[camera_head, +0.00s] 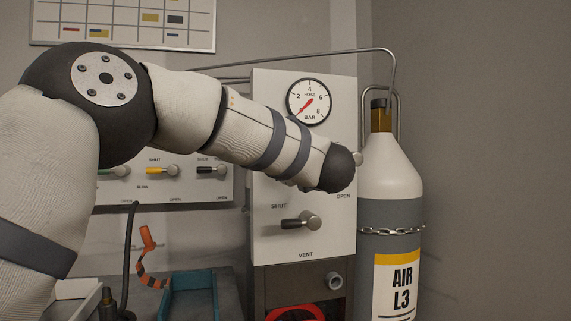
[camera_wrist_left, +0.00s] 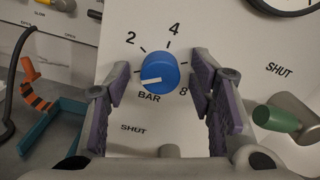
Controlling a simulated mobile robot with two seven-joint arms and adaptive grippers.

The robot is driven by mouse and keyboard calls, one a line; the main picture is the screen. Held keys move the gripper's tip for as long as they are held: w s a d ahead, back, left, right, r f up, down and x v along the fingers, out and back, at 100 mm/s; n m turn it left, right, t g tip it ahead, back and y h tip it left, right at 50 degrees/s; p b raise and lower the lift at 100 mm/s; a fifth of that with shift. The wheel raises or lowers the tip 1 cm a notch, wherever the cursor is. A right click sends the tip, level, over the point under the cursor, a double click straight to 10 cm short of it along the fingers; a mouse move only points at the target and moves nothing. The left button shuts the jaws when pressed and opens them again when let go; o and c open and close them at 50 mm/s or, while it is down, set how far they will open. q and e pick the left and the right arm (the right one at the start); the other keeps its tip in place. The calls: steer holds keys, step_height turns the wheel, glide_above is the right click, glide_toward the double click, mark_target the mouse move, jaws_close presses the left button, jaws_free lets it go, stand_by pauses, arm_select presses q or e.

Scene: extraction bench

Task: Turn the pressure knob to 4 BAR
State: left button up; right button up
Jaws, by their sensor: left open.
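The blue pressure knob (camera_wrist_left: 158,71) is on the pale panel in the left wrist view. Its white line points left and slightly down, below the 2 mark; the 4 is above the knob, slightly right. My left gripper (camera_wrist_left: 158,76) is open, with one finger on each side of the knob; contact is not visible. In the head view my left arm hides the knob and the gripper. The round pressure gauge (camera_head: 308,101) at the panel's top has a red needle pointing lower left. My right gripper is not in view.
A green-handled lever (camera_wrist_left: 276,119) is right of the right finger. The vent lever (camera_head: 300,222) is below my arm. A chained air cylinder (camera_head: 391,180) stands right of the panel. A teal tray (camera_head: 190,295) and an orange coiled item (camera_head: 148,240) are at lower left.

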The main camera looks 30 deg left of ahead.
arm_select(q)
steer(key=shift+c, duration=0.6)
steer(key=c, duration=1.1)
steer(key=shift+o, duration=0.2)
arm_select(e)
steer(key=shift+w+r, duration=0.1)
